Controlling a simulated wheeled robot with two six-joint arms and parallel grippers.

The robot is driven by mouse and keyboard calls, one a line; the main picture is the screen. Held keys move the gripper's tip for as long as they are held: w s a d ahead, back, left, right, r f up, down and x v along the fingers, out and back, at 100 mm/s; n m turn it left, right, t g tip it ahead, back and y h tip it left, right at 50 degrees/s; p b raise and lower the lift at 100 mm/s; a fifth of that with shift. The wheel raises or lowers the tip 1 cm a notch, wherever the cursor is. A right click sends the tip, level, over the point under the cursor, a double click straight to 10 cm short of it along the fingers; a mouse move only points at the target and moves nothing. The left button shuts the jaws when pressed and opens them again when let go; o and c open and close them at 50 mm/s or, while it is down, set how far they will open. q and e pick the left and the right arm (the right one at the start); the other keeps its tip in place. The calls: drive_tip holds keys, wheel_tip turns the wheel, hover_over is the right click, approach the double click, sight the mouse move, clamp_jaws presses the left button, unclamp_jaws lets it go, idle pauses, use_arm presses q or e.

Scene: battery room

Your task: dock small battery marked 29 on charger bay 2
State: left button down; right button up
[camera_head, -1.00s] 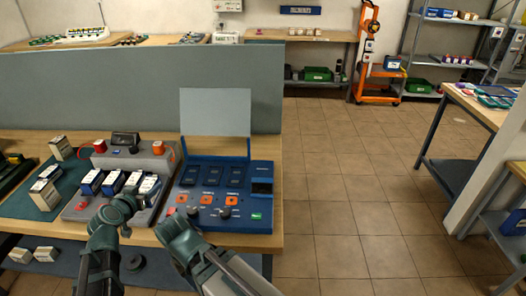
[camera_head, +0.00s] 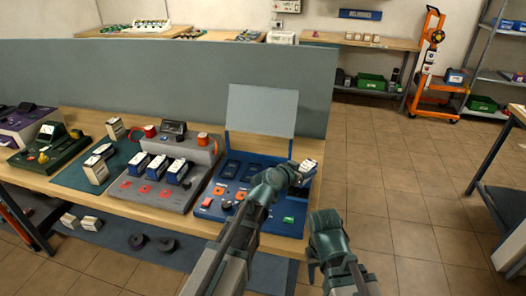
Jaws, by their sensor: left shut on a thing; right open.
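My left gripper (camera_head: 293,177) is shut on a small battery (camera_head: 309,166) with a pale top, and its number is too small to read. It holds the battery over the right end of the blue charger (camera_head: 208,207). The charger has dark bays (camera_head: 232,169) in a row, orange buttons, a green button and a raised grey panel (camera_head: 262,110) behind. Bay numbers are not legible, and the gripper hides the bays on the right. My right gripper (camera_head: 323,222) is open and empty, lower, in front of the charger's right side.
A grey charger (camera_head: 180,198) left of the blue one holds several blue-and-white batteries (camera_head: 158,168). Pale batteries (camera_head: 95,169) stand on a green mat (camera_head: 70,178). A green device (camera_head: 45,154) is farther left. A grey partition (camera_head: 170,85) stands behind. Floor at right is clear.

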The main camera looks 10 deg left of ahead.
use_arm(q)
drive_tip(key=w+a+n+t+y, duration=0.1)
drive_tip(key=w+a+n+y, duration=0.25)
drive_tip(key=a, duration=0.65)
drive_tip(key=w+a+n+t+y, duration=0.15)
drive_tip(key=w+a, duration=0.25)
drive_tip(key=a, duration=0.7)
drive_tip(key=shift+g+y, duration=0.35)
drive_tip(key=shift+y, duration=0.05)
drive_tip(key=shift+s+d+f+b, duration=0.1)
drive_tip(key=shift+f+b, duration=1.55)
drive_tip(key=shift+d+f+b, duration=0.1)
drive_tip(key=shift+f+b, duration=1.5)
drive_tip(key=shift+b, duration=0.05)
drive_tip(key=shift+s+f+b, duration=0.1)
drive_tip(key=shift+f+b, duration=0.45)
drive_tip(key=c, duration=0.5)
unclamp_jaws()
drive_tip(key=shift+c, duration=0.2)
drive_tip(key=shift+s, duration=0.1)
